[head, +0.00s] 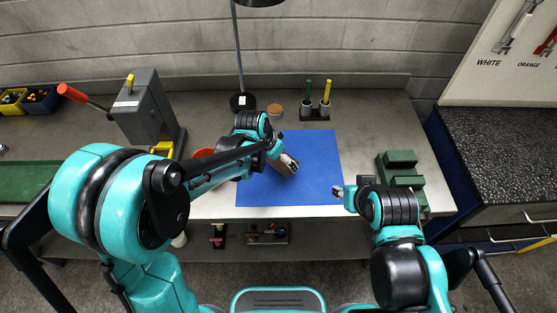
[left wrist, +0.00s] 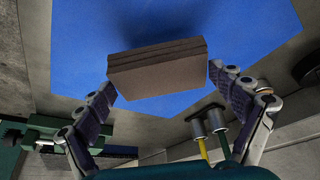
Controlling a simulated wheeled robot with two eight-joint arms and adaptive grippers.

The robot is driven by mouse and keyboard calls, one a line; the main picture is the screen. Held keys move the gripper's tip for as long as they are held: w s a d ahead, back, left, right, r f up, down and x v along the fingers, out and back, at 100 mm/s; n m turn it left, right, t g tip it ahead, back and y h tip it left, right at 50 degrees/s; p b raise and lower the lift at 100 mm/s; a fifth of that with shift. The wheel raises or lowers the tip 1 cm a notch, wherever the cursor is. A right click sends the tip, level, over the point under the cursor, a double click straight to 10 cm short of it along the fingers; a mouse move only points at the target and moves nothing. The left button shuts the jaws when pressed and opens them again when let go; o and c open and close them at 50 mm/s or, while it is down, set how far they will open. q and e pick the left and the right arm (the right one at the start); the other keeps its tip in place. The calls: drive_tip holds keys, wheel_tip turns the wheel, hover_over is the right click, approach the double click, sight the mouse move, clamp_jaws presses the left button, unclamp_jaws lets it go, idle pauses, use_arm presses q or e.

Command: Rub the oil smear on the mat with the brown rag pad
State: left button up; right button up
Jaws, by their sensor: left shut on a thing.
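The blue mat (head: 318,158) lies flat on the grey bench, and it also fills much of the left wrist view (left wrist: 70,75). My left gripper (head: 285,163) is over the mat and shut on the brown rag pad (left wrist: 158,72), a layered block between its fingers. In the head view the pad is mostly hidden by the gripper. I cannot tell whether the pad touches the mat. I cannot make out the oil smear; my left arm and the pad cover part of the mat. My right gripper (head: 342,191) is at the mat's right edge, its fingers too small to judge.
Two cups with a green and a yellow handle (head: 316,112) stand behind the mat, beside a round tan disc (head: 275,110) and a lamp base (head: 243,102). A grey lever press (head: 147,110) stands at the left.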

use_arm(q)
drive_tip(key=shift+a+r+p, duration=0.1)
drive_tip(key=shift+r+p, duration=0.4)
drive_tip(key=shift+r, duration=0.45)
drive_tip(key=shift+r+p, duration=0.5)
drive_tip(key=shift+r, duration=0.5)
